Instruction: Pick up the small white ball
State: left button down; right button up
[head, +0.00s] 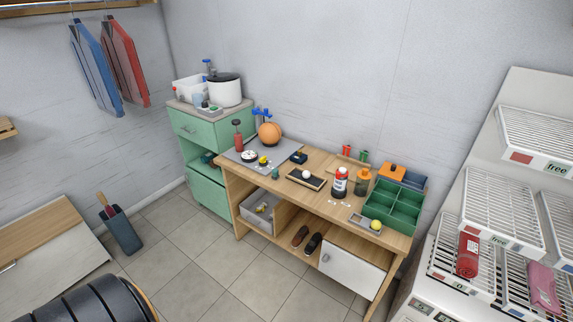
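A small white ball (306,174) sits on a dark, shallow tray (292,176) with a light rim, near the middle of the wooden table (270,188). The ball looks small from here, and its underside is hard to make out. Neither of my grippers is in the head view.
Near the ball stand a red, white and black bottle (340,183), an orange jar (362,182) and a green divided crate (395,205). Tiled floor (197,257) lies open in front of the table.

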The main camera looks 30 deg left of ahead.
aim_at(306, 174)
jog(key=u, duration=0.9)
jog(key=i+u, duration=0.5)
jog(key=i+j, duration=0.05)
